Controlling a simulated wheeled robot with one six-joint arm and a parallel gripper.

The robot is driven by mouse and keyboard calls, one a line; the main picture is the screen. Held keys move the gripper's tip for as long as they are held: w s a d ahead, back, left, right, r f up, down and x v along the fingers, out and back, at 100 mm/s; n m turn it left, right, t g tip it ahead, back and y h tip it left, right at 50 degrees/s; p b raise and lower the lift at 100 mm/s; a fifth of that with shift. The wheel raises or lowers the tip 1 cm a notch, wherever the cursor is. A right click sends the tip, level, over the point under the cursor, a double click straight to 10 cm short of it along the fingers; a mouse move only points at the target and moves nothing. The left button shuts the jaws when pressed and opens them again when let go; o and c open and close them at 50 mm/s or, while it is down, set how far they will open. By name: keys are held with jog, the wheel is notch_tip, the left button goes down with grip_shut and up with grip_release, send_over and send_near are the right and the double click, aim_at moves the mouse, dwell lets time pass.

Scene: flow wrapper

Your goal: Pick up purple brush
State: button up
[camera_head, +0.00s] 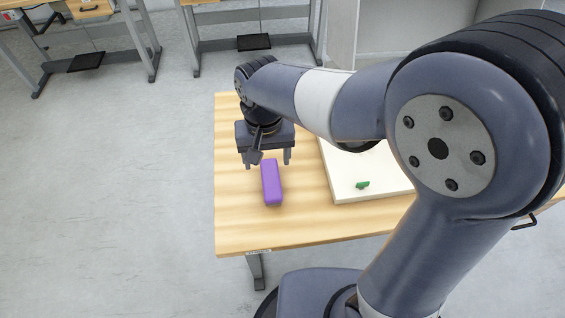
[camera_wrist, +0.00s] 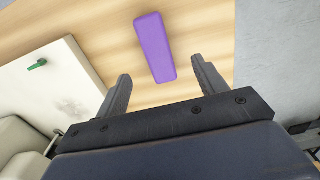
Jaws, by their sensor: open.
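The purple brush (camera_head: 271,183) is a long purple block lying on the wooden table, left of the white board. It also shows in the wrist view (camera_wrist: 154,47), beyond my fingertips and roughly between their lines. My gripper (camera_head: 266,162) is above the table at the far end of the brush. The brush's underside is hidden.
A white board (camera_head: 341,186) lies on the wooden table (camera_head: 240,225) to the right, with a small green object (camera_head: 362,185) on it. The table's left edge is close to the brush. Other workbenches (camera_head: 250,40) stand at the back.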

aim_at(271, 180)
notch_tip(271, 180, down, 5)
jog(key=shift+f+b, duration=0.2)
jog(key=shift+b, duration=0.1)
jog(key=shift+w+d+f, duration=0.15)
jog(key=shift+f, duration=1.2)
jog(key=shift+w+d+f, duration=0.1)
jog(key=shift+d+f, duration=0.05)
jog(key=shift+f, duration=1.2)
jog(key=c, duration=1.2)
jog(key=shift+r, duration=0.15)
notch_tip(271, 180, up, 10)
jog(key=shift+f+p, duration=0.1)
jog(key=shift+p, duration=0.25)
